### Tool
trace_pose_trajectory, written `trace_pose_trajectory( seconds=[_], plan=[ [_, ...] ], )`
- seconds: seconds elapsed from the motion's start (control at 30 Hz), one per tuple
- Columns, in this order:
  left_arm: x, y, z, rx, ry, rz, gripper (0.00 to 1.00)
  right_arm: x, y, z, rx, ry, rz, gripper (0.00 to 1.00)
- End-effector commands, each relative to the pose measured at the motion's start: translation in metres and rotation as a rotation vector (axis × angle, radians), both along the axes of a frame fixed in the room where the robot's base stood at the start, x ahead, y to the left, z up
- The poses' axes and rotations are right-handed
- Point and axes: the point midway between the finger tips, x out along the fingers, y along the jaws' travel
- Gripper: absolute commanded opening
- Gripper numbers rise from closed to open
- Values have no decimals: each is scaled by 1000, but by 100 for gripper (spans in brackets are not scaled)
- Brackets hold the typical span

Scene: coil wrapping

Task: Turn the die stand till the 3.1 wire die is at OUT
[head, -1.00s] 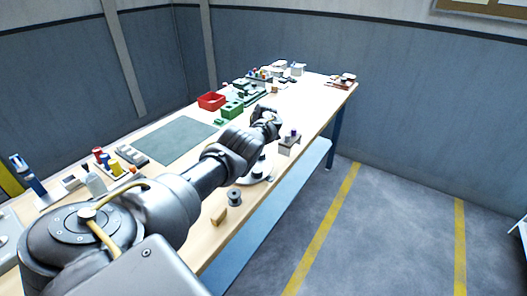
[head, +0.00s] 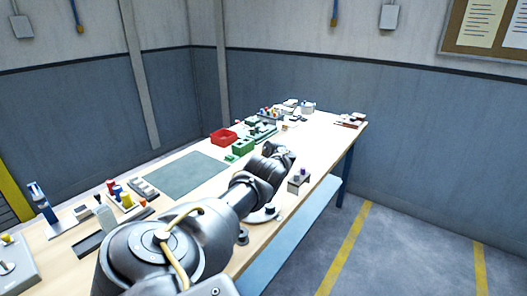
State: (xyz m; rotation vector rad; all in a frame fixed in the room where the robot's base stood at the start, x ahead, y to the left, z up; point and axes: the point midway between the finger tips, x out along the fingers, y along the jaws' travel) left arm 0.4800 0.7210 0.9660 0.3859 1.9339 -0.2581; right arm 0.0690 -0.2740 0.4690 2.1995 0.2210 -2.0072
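A round pale disc (head: 262,217) with a dark knob (head: 270,209) sits near the table's front edge, partly hidden behind my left arm; it may be the die stand. No die size or OUT mark can be read at this distance. A small grey block-like stand (head: 299,184) with a purple top stands just beyond it. My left gripper (head: 283,152) is at the far end of the arm, above the table and beyond the disc. Its fingers are too small and hidden to tell open from shut. My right gripper is not in view.
A green mat (head: 180,174) lies mid-table. A dark spool (head: 242,236) is close by the arm. Bottles and small parts crowd the left end.

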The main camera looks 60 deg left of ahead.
Motion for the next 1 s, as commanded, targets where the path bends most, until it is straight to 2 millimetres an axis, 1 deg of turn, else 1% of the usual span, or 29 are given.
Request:
trace_pose_trajectory(
  seconds=[0.03,0.13,0.5,0.53,0.67,1.0],
  plan=[
    [-4,1,-2,-4,5,9,0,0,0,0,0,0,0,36],
    [-5,2,-2,-3,5,15,0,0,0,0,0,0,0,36],
    [-5,2,-2,-3,5,15,0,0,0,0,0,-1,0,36],
    [-5,2,-2,-3,5,15,38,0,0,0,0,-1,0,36],
    [-4,2,-2,-2,4,13,55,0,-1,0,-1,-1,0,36],
    [-1,1,2,1,1,11,56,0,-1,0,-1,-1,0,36]
  ],
)
